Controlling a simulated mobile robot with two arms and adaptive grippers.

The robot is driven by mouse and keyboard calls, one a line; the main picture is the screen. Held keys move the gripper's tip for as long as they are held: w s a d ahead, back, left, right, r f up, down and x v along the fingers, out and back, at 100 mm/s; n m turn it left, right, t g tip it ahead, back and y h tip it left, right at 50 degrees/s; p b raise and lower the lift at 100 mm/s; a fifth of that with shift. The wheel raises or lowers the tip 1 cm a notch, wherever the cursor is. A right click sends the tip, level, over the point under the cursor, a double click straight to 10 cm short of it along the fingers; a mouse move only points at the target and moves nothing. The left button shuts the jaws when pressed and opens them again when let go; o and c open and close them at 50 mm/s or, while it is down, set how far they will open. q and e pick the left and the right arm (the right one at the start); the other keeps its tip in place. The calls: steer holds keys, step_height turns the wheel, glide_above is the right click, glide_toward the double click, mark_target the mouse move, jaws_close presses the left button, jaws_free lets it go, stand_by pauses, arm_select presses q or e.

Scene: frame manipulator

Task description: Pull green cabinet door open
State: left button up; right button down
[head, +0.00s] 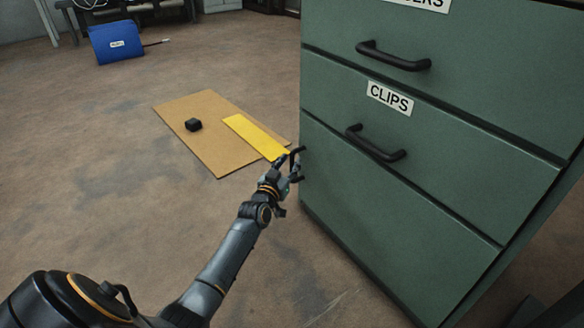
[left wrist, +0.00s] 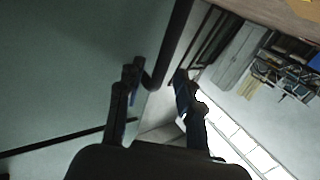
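The green cabinet (head: 385,215) stands at the right of the head view, with its drawer fronts and lower panel closed. My left gripper (head: 294,164) is at the cabinet's left edge, low down. In the left wrist view a green panel (left wrist: 60,75) fills the left side, and a dark bar handle (left wrist: 178,40) runs down from the top and bends toward it. My left gripper (left wrist: 157,84) is open there, with the handle's lower end between or just beyond its fingertips. Contact cannot be told. My right gripper is not in view.
The cabinet has black handles on its upper drawer (head: 393,56) and its CLIPS drawer (head: 376,143). A brown board (head: 215,150) with a black block (head: 193,124) and a yellow strip (head: 255,136) lies on the floor. A blue bin (head: 115,42) is farther back. The floor at left is clear.

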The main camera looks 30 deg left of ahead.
arm_select(q)
steer(key=shift+w+a+b, duration=0.2)
steer(key=shift+w+b, duration=0.2)
steer(key=shift+w, duration=0.7)
jaws_close()
